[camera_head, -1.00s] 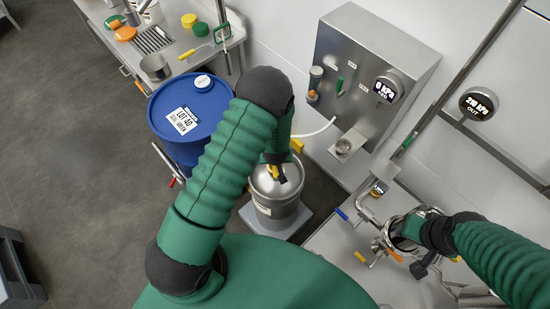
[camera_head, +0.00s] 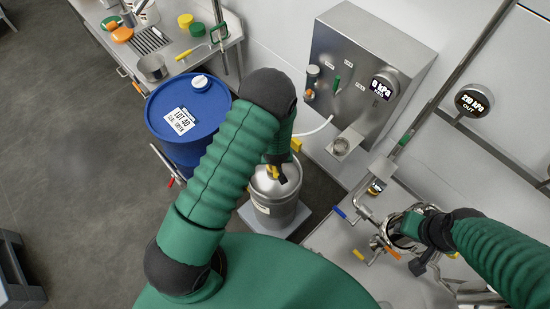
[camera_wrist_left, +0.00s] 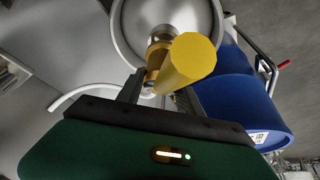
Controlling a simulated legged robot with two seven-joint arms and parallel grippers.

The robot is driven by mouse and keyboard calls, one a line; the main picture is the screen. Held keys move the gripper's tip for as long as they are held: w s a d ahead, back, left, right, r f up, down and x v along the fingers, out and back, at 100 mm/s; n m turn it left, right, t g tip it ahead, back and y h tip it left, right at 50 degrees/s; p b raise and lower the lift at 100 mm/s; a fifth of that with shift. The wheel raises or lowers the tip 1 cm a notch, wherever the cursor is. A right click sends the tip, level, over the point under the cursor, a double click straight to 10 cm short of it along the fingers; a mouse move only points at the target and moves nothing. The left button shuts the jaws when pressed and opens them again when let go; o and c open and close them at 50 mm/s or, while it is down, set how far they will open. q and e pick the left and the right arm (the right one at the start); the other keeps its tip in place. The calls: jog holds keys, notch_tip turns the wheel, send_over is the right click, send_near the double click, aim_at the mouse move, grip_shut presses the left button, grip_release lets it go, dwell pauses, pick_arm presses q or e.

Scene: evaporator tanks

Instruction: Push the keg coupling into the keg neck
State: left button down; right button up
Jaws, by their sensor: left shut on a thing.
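The steel keg (camera_head: 277,214) stands upright on a pale square plate below my left arm. My left gripper (camera_head: 277,176) points down at the keg's top. In the left wrist view, its fingers (camera_wrist_left: 158,92) are shut on the keg coupling (camera_wrist_left: 188,60), with a yellow handle and a brass-coloured body. The coupling is over the middle of the keg's domed top (camera_wrist_left: 130,28). The keg neck is hidden behind it, and I cannot tell how deep the coupling sits. My right gripper (camera_head: 408,228) is by steel pipework at right; its fingers are not clear.
A blue drum (camera_head: 160,128) stands left of the keg. A steel panel (camera_head: 350,70) with a gauge (camera_head: 384,86) is on the wall behind, and a white hose (camera_head: 316,128) runs from near the keg towards it. Pipes with coloured valve handles stand at right.

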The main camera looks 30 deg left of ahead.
pick_arm(q)
jog(key=shift+f, duration=0.15)
jog(key=shift+f+b, duration=1.35)
jog(key=shift+f, duration=0.2)
jog(key=c, duration=0.7)
grip_release()
jog(key=shift+r, duration=0.15)
notch_tip(320, 180, up, 7)
jog(key=p, duration=0.6)
